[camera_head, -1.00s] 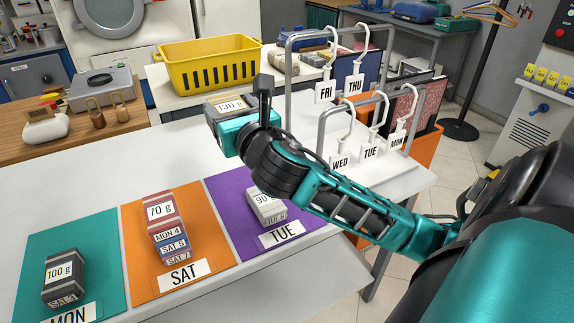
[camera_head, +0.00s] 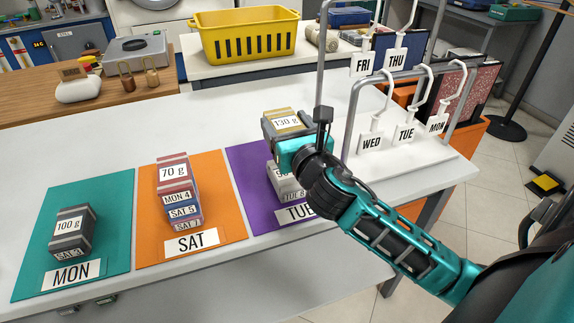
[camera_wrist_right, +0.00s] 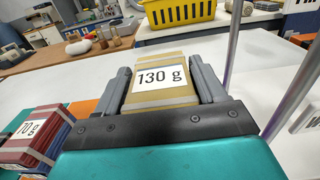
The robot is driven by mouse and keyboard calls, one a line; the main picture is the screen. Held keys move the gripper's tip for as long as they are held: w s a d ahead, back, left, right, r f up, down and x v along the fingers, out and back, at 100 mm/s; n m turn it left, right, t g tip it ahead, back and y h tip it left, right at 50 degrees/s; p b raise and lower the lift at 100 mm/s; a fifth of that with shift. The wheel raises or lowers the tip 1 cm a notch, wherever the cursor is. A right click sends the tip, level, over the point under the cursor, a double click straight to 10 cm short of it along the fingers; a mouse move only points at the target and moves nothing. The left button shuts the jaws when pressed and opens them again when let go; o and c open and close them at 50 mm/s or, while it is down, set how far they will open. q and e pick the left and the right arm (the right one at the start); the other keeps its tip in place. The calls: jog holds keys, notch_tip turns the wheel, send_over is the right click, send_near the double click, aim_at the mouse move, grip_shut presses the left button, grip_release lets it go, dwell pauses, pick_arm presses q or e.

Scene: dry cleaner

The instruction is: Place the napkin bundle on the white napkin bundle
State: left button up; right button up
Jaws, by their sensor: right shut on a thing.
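My right gripper (camera_head: 284,134) is shut on a tan napkin bundle (camera_head: 287,120) with a grey band and a "130 g" label. In the right wrist view the bundle (camera_wrist_right: 160,92) sits between the two grey fingers. The white napkin bundle (camera_head: 287,187) stands on the purple TUE mat (camera_head: 249,190). The held bundle is in the air, and in the head view it appears just above the white bundle. My gripper and the held bundle hide the top of the white bundle. My left gripper is not in view.
A stack with a "70 g" label (camera_head: 172,173) stands on the orange SAT mat (camera_head: 208,188). A grey "100 g" bundle (camera_head: 70,226) is on the teal MON mat (camera_head: 110,210). A metal rack (camera_head: 354,110) with hanging day tags stands close at the right. The table behind the mats is clear.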

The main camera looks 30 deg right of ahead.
notch_tip(320, 180, down, 2)
jog(key=shift+f, duration=0.15)
jog(key=shift+f+b, duration=0.45)
jog(key=shift+f, duration=0.1)
notch_tip(320, 180, down, 4)
jog(key=shift+f+b, duration=0.15)
jog(key=shift+b, duration=0.9)
jog(key=o, duration=0.7)
jog(key=shift+f, duration=0.15)
jog(key=shift+c, duration=0.2)
jog(key=o, duration=0.4)
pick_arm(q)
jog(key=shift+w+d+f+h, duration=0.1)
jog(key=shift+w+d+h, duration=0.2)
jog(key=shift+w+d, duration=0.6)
pick_arm(e)
jog(key=shift+o, duration=0.2)
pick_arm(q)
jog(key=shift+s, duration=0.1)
